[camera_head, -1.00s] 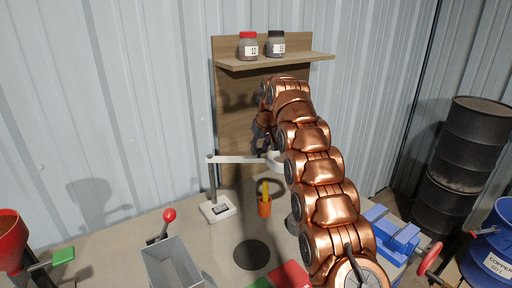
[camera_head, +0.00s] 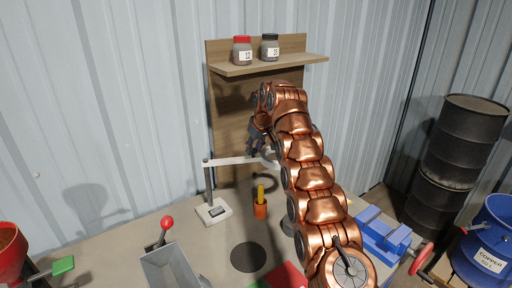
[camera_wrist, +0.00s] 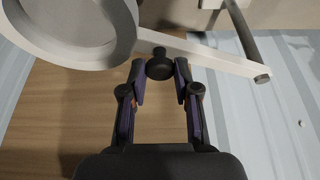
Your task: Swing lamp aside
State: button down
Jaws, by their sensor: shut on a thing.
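The lamp has a pale base (camera_head: 213,211) on the table, an upright post, and a white swing arm (camera_head: 232,161) reaching right toward the wooden back board. Its round head (camera_head: 270,157) is partly hidden behind my copper arm. In the wrist view the ring-shaped lamp head (camera_wrist: 75,25) fills the upper left, and the white arm (camera_wrist: 215,55) runs to the right. A black knob (camera_wrist: 159,65) sits on the lamp arm. My gripper (camera_wrist: 160,72) is closed around this knob, one finger on each side. My gripper (camera_head: 256,138) also shows beside the lamp head in the head view.
An orange cup (camera_head: 261,209) with a yellow item stands below the lamp arm. A shelf (camera_head: 290,63) with two jars is above. Bare table surrounds the lamp base.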

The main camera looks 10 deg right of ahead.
dwell(0.3)
jog(key=c, duration=0.9)
grip_release()
jog(key=shift+o, duration=0.2)
jog(key=shift+s+b, duration=0.2)
jog(key=shift+b, duration=0.3)
